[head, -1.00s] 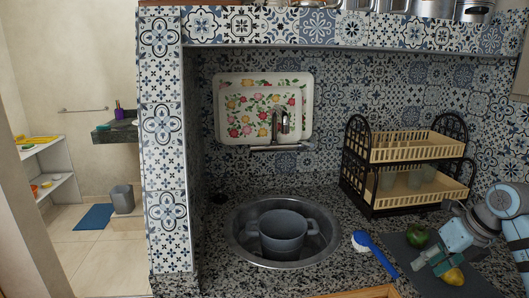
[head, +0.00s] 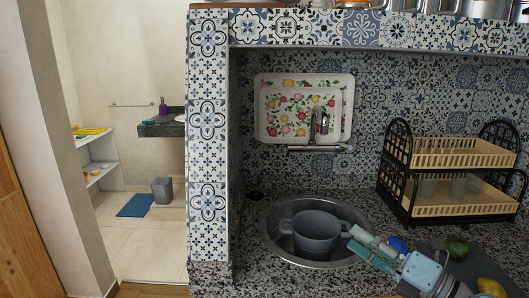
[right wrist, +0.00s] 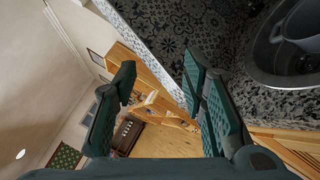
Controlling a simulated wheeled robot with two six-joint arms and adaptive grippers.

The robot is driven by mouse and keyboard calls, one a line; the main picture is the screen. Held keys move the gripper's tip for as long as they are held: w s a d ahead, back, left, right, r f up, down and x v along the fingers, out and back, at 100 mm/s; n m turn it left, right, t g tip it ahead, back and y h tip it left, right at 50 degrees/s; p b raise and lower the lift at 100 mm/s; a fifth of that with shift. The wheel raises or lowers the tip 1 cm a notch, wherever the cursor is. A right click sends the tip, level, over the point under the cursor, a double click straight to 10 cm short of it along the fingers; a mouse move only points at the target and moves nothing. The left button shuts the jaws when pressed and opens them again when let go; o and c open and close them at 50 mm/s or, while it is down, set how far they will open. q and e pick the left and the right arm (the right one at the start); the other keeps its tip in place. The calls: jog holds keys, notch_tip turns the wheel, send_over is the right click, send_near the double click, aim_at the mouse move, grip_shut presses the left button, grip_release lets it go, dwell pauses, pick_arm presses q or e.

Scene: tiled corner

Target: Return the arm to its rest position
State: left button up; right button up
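My right gripper (head: 354,240) is in the lower right of the head view, pointing left. In the right wrist view (right wrist: 158,70) its two green fingers are spread apart with nothing between them. In the head view its fingertips overlap the right side of the sink (head: 270,240), near the handle of a grey pot (head: 315,230) standing in it. The right wrist view shows the counter edge and sink off to the right, with floor and wall beyond the fingers. My left gripper is in neither view.
A blue brush (head: 398,244) is partly hidden behind my right arm. A dark board (head: 478,262) holds a green pepper (head: 457,248) and a yellow lemon (head: 490,287). A black dish rack (head: 408,190) stands at the back right. Open floor (head: 150,245) lies left of the tiled pillar (head: 208,150).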

jog(key=s+d+f+m+t+h, duration=0.25)
jog(key=d+f+m+h, duration=0.5)
jog(key=m, duration=0.65)
jog(key=s+d+f+m+t+h, duration=0.1)
jog(key=s+d+f+m+h, duration=0.3)
jog(key=m+h, duration=0.8)
jog(key=s+a+f+m+g+y, duration=0.1)
jog(key=s+f+m+g, duration=0.25)
jog(key=s+f, duration=0.35)
jog(key=s+a+f+m+g+y, duration=0.1)
jog(key=s+f+m+g, duration=0.1)
jog(key=s+f+g, duration=0.5)
jog(key=s+a+f+g+y, duration=0.3)
jog(key=s+a+f, duration=0.35)
jog(key=s, duration=0.25)
notch_tip(320, 180, down, 21)
jog(key=s+d+m+g, duration=0.1)
jog(key=s+d+g, duration=0.1)
jog(key=s+f+g, duration=0.1)
jog(key=s+f, duration=1.1)
jog(key=s, duration=0.2)
jog(key=shift+d, duration=0.45)
